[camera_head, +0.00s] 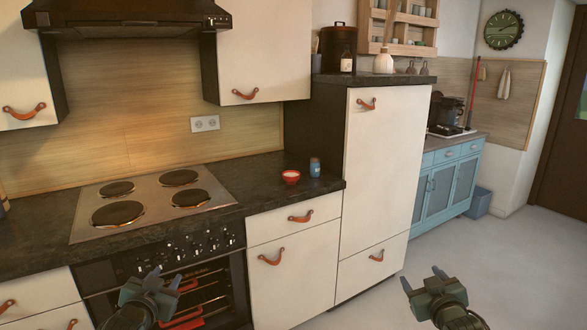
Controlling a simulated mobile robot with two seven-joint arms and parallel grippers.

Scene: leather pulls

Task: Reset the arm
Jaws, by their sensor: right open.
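My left gripper (166,275) is in the lower left of the head view, in front of the oven (215,285). Its two fingers stand apart with nothing visible between them. My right gripper (421,276) is at the lower right, over the grey floor in the picture. Its fingers are spread and empty. Both grippers point away from me, and neither appears to hold anything. The rest of both arms is mostly cut off by the bottom edge.
A dark worktop (262,177) carries a four-plate hob (150,200), a red bowl (290,176) and a blue shaker (315,167). White cabinets (292,275) with leather pulls and a tall cabinet (383,165) stand ahead. A blue sideboard (448,185) is farther right. Floor (520,265) at right is clear.

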